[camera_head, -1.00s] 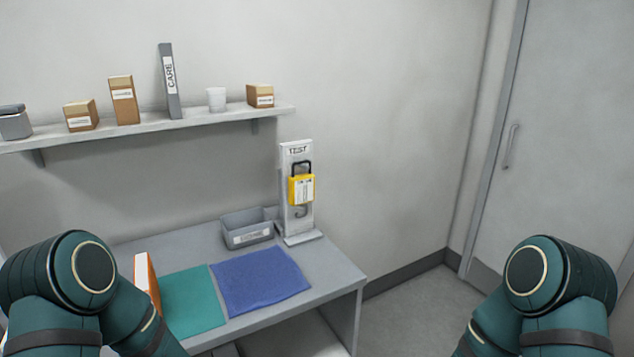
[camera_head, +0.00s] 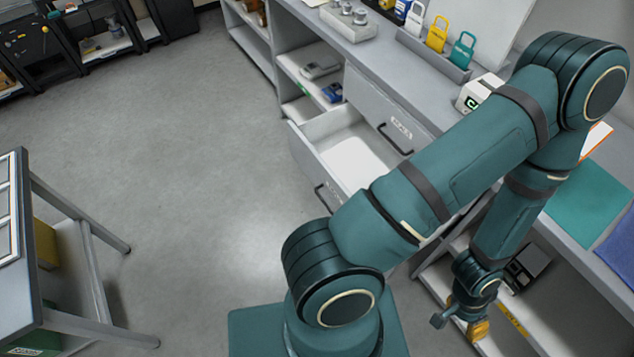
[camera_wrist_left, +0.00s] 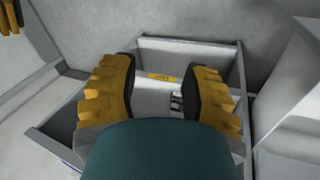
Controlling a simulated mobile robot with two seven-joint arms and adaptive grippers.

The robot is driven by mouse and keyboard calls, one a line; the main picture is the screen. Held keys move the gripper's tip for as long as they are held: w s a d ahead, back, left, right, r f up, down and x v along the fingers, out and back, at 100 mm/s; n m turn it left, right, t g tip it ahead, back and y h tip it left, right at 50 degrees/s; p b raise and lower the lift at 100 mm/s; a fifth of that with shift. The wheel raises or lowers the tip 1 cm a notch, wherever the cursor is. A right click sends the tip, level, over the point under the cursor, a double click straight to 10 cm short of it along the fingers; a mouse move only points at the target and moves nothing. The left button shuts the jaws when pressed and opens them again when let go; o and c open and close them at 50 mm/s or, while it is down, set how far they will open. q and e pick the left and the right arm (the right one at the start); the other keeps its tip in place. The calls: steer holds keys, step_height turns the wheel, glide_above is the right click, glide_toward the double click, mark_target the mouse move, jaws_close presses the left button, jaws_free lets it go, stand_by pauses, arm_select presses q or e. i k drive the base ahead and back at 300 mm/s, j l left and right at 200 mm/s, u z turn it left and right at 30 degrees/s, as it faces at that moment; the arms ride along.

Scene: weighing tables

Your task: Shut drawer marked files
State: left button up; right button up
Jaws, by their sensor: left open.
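An open drawer (camera_head: 312,150) sticks out from the grey counter in the head view, and its white inside shows. Its front has a dark handle (camera_head: 326,198); my arm hides part of its label, so I cannot read it. A shut drawer (camera_head: 372,105) with a handle and a small white label is above it. My left gripper (camera_head: 463,318) is low in front of the shelves, right of the open drawer and apart from it. In the left wrist view its yellow fingers (camera_wrist_left: 161,75) are open and empty above a grey box-like compartment. A yellow fingertip-like part (camera_wrist_left: 11,18) shows at the upper left.
The counter holds padlocks (camera_head: 436,36) in a rack, a white scale-like box (camera_head: 478,92) and a green mat (camera_head: 585,203). A second table (camera_head: 85,215) stands at the left. The floor between (camera_head: 190,160) is clear.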

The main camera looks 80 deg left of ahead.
mark_target(341, 152)
steer(key=u, duration=2.55)
steer(key=l+z, duration=0.2)
steer(key=l, duration=0.3)
steer(key=i+l+z, duration=0.25)
steer(key=l, duration=0.2)
steer(key=k+l, duration=0.05)
steer(key=k, duration=0.05)
